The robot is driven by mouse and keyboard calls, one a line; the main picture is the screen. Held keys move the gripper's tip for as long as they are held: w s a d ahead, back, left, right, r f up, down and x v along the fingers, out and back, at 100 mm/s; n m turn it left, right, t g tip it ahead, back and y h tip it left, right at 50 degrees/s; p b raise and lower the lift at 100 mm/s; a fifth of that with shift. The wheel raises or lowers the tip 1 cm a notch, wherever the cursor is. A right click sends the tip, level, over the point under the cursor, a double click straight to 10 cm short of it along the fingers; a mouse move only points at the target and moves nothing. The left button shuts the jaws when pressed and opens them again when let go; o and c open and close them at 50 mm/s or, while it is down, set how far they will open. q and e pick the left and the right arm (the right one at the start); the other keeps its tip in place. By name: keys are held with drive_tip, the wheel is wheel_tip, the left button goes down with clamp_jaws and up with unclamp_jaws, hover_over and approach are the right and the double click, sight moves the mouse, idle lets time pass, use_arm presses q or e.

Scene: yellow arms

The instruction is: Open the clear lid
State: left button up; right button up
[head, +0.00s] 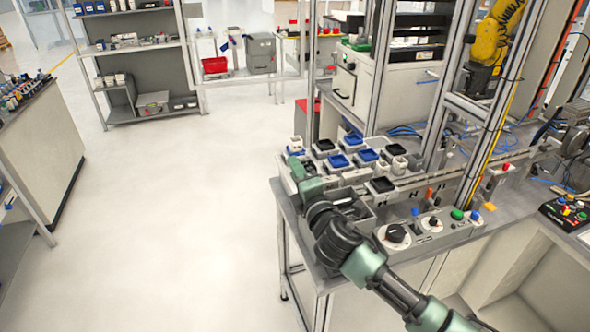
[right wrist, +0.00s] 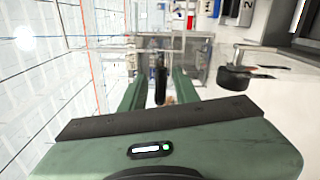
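I cannot make out a clear lid in either view; a transparent surface is hard to tell here. My right gripper (head: 297,167) reaches in from the lower right to the left edge of the workbench, beside a grey bin. In the right wrist view its two green fingers (right wrist: 158,90) stand apart. A dark upright bar (right wrist: 160,84) shows between them, with gaps on both sides. I cannot tell how far beyond the fingertips it is. My left gripper is not in view.
The workbench (head: 307,224) holds small black and blue trays (head: 367,156) and a panel with black knobs (head: 397,233). A dark knob (right wrist: 234,79) shows right of the fingers. Metal posts rise behind. The floor on the left is clear.

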drive_tip(key=b+v, duration=0.1)
drive_tip(key=v, duration=0.5)
drive_tip(key=shift+s, duration=0.3)
